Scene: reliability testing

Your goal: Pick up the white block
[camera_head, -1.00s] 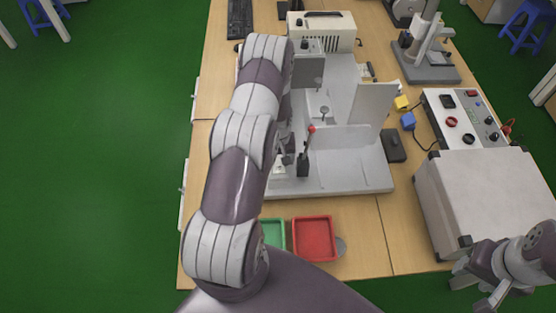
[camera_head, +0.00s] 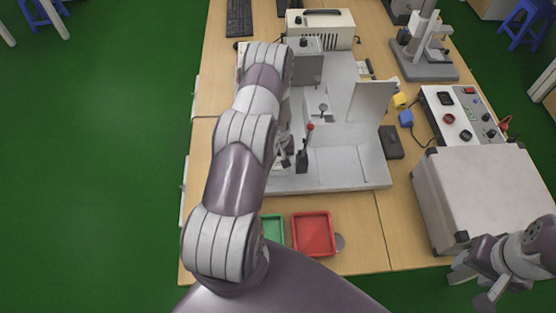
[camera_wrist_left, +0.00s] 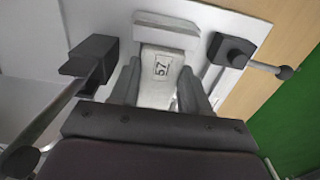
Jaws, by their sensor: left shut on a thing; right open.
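In the head view my left arm hides the block and most of this gripper. My right gripper (camera_head: 482,290) is open and empty at the lower right, near the large grey box.
The grey fixture (camera_head: 345,172) has a red-tipped lever (camera_head: 309,128). Dark clamps (camera_wrist_left: 92,58) stand on both sides of the block. A red tray (camera_head: 313,233) and a green tray (camera_head: 273,229) lie in front. A large grey test box (camera_head: 480,190) stands at right.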

